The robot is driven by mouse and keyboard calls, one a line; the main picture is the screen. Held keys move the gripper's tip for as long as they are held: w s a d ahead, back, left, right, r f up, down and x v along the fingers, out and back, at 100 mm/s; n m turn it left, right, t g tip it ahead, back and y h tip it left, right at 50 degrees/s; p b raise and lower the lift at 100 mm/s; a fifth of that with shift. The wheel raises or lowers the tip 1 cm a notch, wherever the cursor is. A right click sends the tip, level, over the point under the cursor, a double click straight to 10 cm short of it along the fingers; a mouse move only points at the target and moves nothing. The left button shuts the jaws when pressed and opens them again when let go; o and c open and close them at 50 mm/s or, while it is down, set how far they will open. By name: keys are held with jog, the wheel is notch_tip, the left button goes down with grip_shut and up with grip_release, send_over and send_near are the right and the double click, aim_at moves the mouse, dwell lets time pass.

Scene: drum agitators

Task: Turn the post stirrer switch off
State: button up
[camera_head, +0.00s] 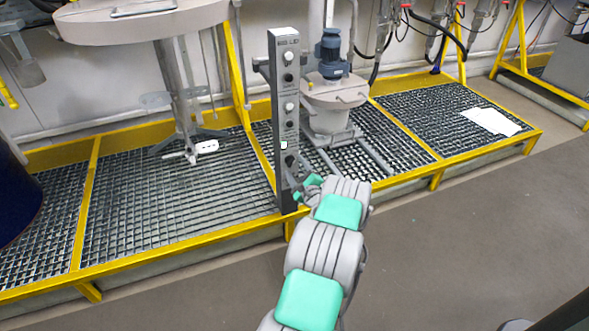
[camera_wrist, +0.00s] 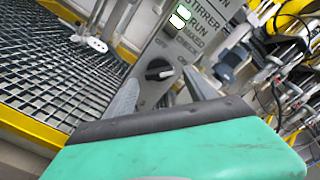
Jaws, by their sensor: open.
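The grey switch post (camera_head: 284,110) stands upright at the platform's front edge, with lamps and black knobs down its face. In the wrist view, a black rotary switch (camera_wrist: 159,69) with a white pointer mark sits on the panel below a partly visible "STIRRER RUN" label (camera_wrist: 205,40). A bright white lamp (camera_wrist: 181,15) is above it. My gripper (camera_head: 296,180) is at the lower part of the post. In the wrist view its two grey fingers (camera_wrist: 162,78) are apart, one on each side of the switch. I cannot tell whether they touch it.
Yellow-framed grating (camera_head: 180,200) lies behind and left of the post. A vessel with a blue motor (camera_head: 332,52) stands just behind it. A round-topped stand (camera_head: 145,22) is at the back left. White sheets (camera_head: 491,121) lie on the right grating.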

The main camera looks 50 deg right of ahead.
jog(key=shift+w+d, duration=0.35)
jog(key=shift+w, duration=0.3)
jog(key=shift+c, duration=0.4)
jog(key=c, duration=1.3)
